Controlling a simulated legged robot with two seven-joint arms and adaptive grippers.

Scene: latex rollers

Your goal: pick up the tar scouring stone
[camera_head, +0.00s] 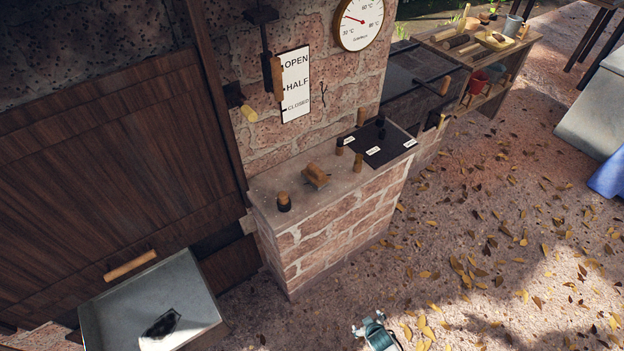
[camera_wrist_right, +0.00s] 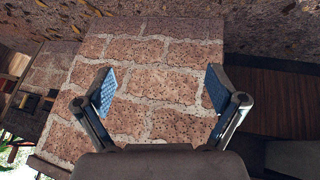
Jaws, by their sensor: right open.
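A small brown block (camera_head: 317,176) lies on top of the low brick ledge (camera_head: 340,215) in the head view; it may be the tar scouring stone, but I cannot tell for sure. A dark, short round piece with a tan top (camera_head: 284,202) stands to its left on the same ledge. My right gripper (camera_wrist_right: 160,88) is open and empty, with blue pads, facing a brick surface in the right wrist view. Part of it (camera_head: 375,335) appears at the bottom edge of the head view, in front of and below the ledge. My left gripper is not in view.
Wooden pegs (camera_head: 358,162) and a black labelled plate (camera_head: 378,147) are on the ledge's right part. A metal tray (camera_head: 105,312) with a dark patch is at lower left. A shelf (camera_head: 500,58) with tools stands at the back right. The leaf-strewn ground is open.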

